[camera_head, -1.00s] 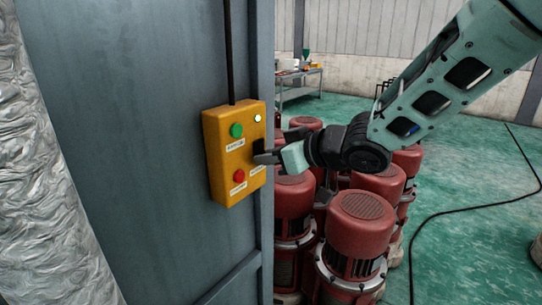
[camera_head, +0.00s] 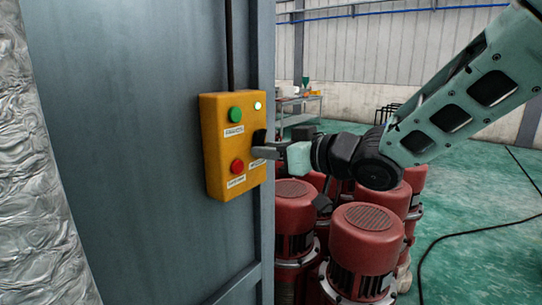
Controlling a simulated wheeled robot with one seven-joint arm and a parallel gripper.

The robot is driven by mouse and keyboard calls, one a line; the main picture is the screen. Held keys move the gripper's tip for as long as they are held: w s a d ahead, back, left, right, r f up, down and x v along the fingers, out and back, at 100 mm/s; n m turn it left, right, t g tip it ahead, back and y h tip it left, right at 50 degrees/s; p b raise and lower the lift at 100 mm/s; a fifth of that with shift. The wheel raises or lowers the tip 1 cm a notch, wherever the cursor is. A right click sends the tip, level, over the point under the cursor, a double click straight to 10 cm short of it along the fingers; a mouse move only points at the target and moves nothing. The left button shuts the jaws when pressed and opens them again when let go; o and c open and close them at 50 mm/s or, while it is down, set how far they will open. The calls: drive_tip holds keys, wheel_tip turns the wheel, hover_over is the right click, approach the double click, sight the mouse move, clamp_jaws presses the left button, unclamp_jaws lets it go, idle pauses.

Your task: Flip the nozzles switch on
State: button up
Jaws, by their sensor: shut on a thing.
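A yellow control box (camera_head: 212,165) is mounted on the grey metal panel. It has a green button (camera_head: 235,114) at upper left, a red button (camera_head: 237,166) at lower left and a lit whitish-green lamp (camera_head: 257,106) at upper right. The black nozzles switch (camera_head: 259,137) is on the right of the box, below the lamp, with a small white label beneath it. My gripper (camera_head: 264,152) reaches in from the right and is shut on the switch, its fingers at the lower part. The fingers partly hide the switch, so its exact position is hard to tell.
Several red motors (camera_head: 366,232) stand on the green floor right of the panel, below my arm. A cable (camera_head: 455,236) lies on the floor at the right. A workbench (camera_head: 300,113) stands at the back. Crinkled silver material (camera_head: 35,180) covers the left edge.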

drive_tip(key=o, duration=1)
drive_tip(key=b+v, duration=0.2)
drive_tip(key=v, duration=1.5)
drive_tip(key=shift+s, duration=0.2)
drive_tip(key=shift+w+d+f, duration=0.1)
drive_tip(key=shift+d+f, duration=0.05)
